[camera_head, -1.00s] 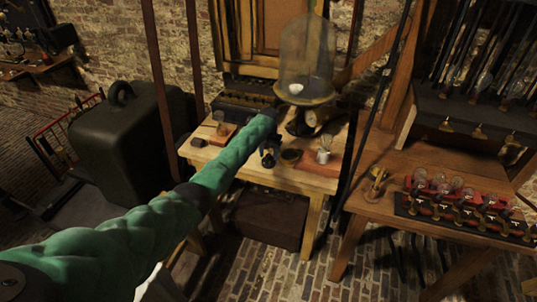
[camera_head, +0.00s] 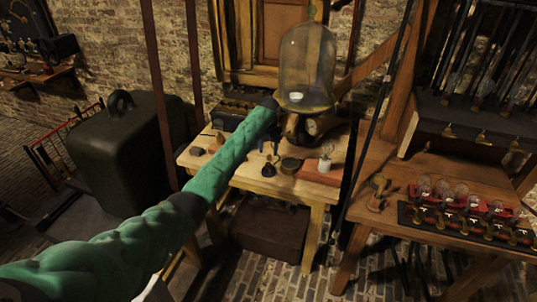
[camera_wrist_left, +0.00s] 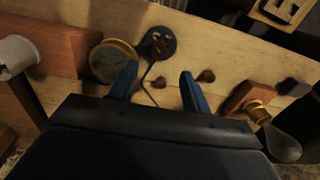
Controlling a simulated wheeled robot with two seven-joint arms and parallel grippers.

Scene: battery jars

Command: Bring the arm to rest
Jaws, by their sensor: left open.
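My left arm, in a green sleeve, reaches from the lower left of the head view to the wooden workbench (camera_head: 310,187). My left gripper (camera_head: 268,146) is above the bench top, partly hidden by its own wrist. In the left wrist view its two blue fingers (camera_wrist_left: 158,82) are spread apart with nothing held between them. Beyond the fingers lie a small black round piece (camera_wrist_left: 158,42) with a thin wire and a brass-rimmed disc (camera_wrist_left: 113,60). My right gripper is not in view.
A glass bell jar (camera_head: 306,62) stands at the back of the bench. A wooden block with a bulb (camera_wrist_left: 250,98) lies near the gripper. A second table (camera_head: 420,180) at right carries a red and black rack of bulbs (camera_head: 465,215). A dark green case (camera_head: 125,150) stands at left.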

